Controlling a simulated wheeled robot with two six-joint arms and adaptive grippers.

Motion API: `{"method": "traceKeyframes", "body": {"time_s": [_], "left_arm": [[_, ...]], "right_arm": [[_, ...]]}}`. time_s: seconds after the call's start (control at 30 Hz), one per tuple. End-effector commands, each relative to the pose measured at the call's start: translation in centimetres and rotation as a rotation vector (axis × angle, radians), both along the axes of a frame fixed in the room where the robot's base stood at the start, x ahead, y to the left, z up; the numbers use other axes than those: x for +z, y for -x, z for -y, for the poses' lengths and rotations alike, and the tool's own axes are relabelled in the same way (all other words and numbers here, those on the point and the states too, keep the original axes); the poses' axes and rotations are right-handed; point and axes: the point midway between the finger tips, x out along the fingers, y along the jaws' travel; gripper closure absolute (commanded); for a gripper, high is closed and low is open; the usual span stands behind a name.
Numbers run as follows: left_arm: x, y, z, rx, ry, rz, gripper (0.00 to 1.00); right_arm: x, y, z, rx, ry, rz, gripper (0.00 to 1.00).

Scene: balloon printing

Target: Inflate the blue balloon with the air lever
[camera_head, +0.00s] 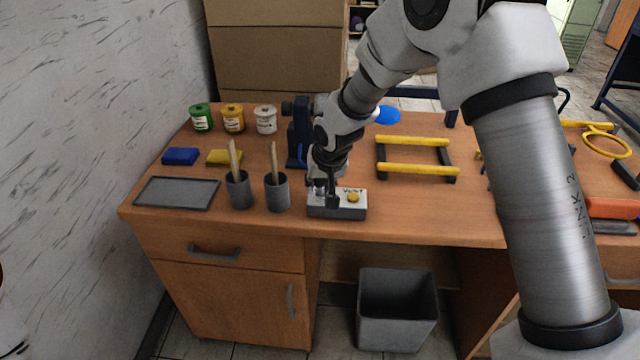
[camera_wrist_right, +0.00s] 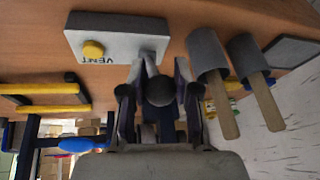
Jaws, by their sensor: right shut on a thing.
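The blue balloon (camera_head: 388,115) shows behind my right arm at the back of the table, partly hidden by the arm. It also shows at the lower left of the right wrist view (camera_wrist_right: 77,145). A grey control box (camera_head: 322,211) marked VENT, with a yellow button (camera_head: 353,197), stands near the table's front edge. My right gripper (camera_head: 331,192) is over the box's left part, pointing down. In the right wrist view its fingers are shut around the air lever, whose dark round knob (camera_wrist_right: 160,90) shows between them. My left gripper is not in view.
Two grey cups (camera_head: 238,192) with wooden-handled tools stand left of the box, close to the gripper. A dark blue stand (camera_head: 299,145) is behind. A yellow-barred frame (camera_head: 413,169) lies to the right. Paint cans (camera_head: 233,121) stand back left. A bin (camera_head: 397,337) is below.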

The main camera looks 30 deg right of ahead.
Motion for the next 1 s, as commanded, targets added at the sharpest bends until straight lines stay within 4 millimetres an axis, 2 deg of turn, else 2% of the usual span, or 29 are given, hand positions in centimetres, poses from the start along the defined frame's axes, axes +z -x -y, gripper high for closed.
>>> {"method": "traceKeyframes", "body": {"time_s": [0.23, 0.27, 0.3, 0.33, 0.63, 0.73, 0.87, 1.0], "left_arm": [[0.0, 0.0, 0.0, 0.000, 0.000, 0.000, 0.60], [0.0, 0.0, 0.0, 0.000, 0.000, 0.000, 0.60], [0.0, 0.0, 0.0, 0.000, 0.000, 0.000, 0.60], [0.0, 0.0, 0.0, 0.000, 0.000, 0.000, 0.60], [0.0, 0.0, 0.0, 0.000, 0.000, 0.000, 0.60], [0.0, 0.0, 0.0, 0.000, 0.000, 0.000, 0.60], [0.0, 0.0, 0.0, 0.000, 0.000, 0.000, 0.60], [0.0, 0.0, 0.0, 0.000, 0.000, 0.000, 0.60]], "right_arm": [[-0.3, 0.2, 0.0, 0.000, 0.000, -0.009, 1.00], [-0.3, 0.2, 0.0, 0.000, 0.000, -0.009, 0.66], [-0.3, 0.2, 0.0, 0.000, 0.000, -0.009, 0.52], [-0.3, 0.2, 0.0, 0.000, 0.000, -0.009, 0.43], [0.0, 0.1, 0.0, 0.000, 0.000, -0.002, 0.43], [0.7, 0.3, 0.0, 0.001, 0.001, -0.001, 0.43], [3.0, 1.2, -0.1, -0.001, -0.001, 0.001, 0.43], [6.5, 2.7, -0.2, 0.001, 0.001, 0.002, 0.43]]}}
